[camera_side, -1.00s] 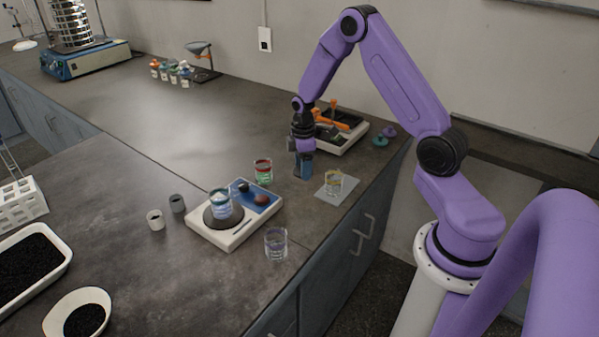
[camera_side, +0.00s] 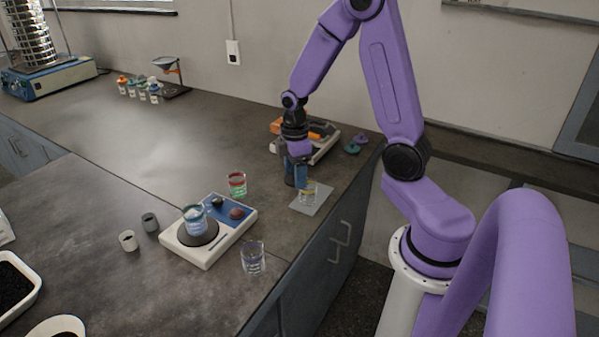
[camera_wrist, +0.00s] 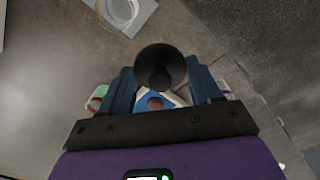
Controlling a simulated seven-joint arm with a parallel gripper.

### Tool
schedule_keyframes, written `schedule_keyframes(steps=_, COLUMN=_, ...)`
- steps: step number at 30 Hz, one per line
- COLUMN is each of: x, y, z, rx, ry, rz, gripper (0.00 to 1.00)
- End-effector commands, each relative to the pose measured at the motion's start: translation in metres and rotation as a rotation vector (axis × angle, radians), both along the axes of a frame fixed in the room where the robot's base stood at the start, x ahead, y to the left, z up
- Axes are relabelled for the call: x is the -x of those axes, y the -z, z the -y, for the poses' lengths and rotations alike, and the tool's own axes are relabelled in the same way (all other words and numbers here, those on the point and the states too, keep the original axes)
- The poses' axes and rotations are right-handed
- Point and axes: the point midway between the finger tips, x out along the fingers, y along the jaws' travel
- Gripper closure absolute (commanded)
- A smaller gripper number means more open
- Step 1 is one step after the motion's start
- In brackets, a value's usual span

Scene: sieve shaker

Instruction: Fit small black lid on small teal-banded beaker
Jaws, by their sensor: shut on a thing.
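My gripper (camera_side: 300,180) has blue fingers and points down beside the grey mat. It is shut on a dark round piece, which looks like the small black lid (camera_wrist: 160,68) between the fingers in the wrist view. A clear beaker with a yellowish band (camera_side: 308,194) stands on the mat just right of the fingers. A small beaker with a blue to teal band (camera_side: 194,218) stands on the balance's round plate. I cannot tell for sure which beaker is the teal-banded one. The lid's underside is hidden.
The white balance (camera_side: 203,255) has a blue panel. A red-and-green beaker (camera_side: 237,186) stands behind it and a clear beaker (camera_side: 253,258) in front. The grey mat (camera_side: 312,207) lies near the counter edge. A tray (camera_side: 322,152) with orange items stands behind my gripper.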

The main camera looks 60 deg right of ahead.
Motion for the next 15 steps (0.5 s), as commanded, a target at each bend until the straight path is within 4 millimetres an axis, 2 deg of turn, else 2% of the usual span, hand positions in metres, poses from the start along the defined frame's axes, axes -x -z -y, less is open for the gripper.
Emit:
schedule_keyframes(steps=8, x=-0.082, y=-0.012, z=-0.061, rx=-0.001, ry=-0.178, rz=0.001, gripper=0.65)
schedule_keyframes(steps=15, x=-0.139, y=-0.024, z=-0.132, rx=-0.002, ry=-0.339, rz=-0.002, gripper=0.65)
